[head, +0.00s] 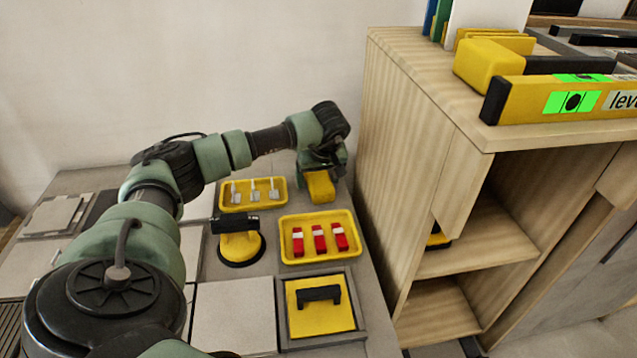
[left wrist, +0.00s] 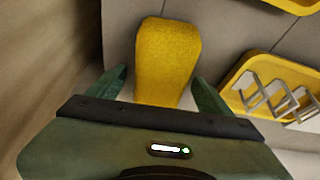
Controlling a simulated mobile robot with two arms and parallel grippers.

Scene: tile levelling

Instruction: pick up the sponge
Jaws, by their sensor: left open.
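The yellow sponge (head: 320,188) lies at the back right of the grey work surface, beside the wooden cabinet. My left gripper (head: 322,172) is right over it, pointing down. In the left wrist view the sponge (left wrist: 167,55) shows between the two green fingers of the left gripper (left wrist: 160,80). The fingers are apart, one on each side, with a gap to the sponge visible. The near end of the sponge is hidden by the gripper body. My right gripper is not in view.
A yellow tray (head: 253,207) with grey clips is left of the sponge. Another tray (head: 318,258) with red-and-white pieces is in front. A yellow suction cup (head: 238,249) and a yellow-faced float (head: 320,318) are nearer. The wooden cabinet (head: 405,150) rises close on the right.

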